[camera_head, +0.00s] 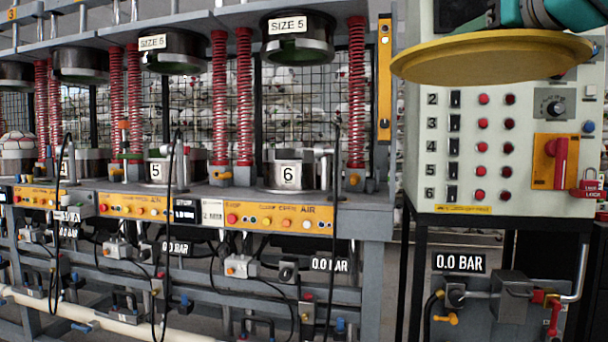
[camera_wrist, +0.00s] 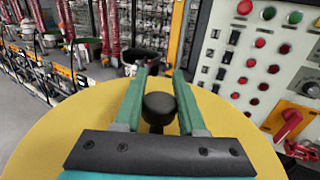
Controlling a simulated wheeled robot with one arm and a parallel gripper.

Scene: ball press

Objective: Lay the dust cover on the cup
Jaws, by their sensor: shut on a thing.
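The dust cover (camera_head: 490,58) is a round yellow disc with a rim, held in the air at the upper right in the head view. In the wrist view the cover (camera_wrist: 70,130) fills the lower part, with a black knob (camera_wrist: 158,108) at its middle. My gripper (camera_wrist: 165,78) is shut on this knob, one green finger on each side. In the head view the cover hangs before the control panel, nearly level.
Upper cups (camera_head: 298,45) marked SIZE 5 hang above the lower ones between red springs (camera_head: 357,90). A grey control panel (camera_head: 515,190) with buttons and a red switch stands right of the bench. A padlock (camera_head: 588,186) hangs at its edge. Thin black hoses arch before the bench.

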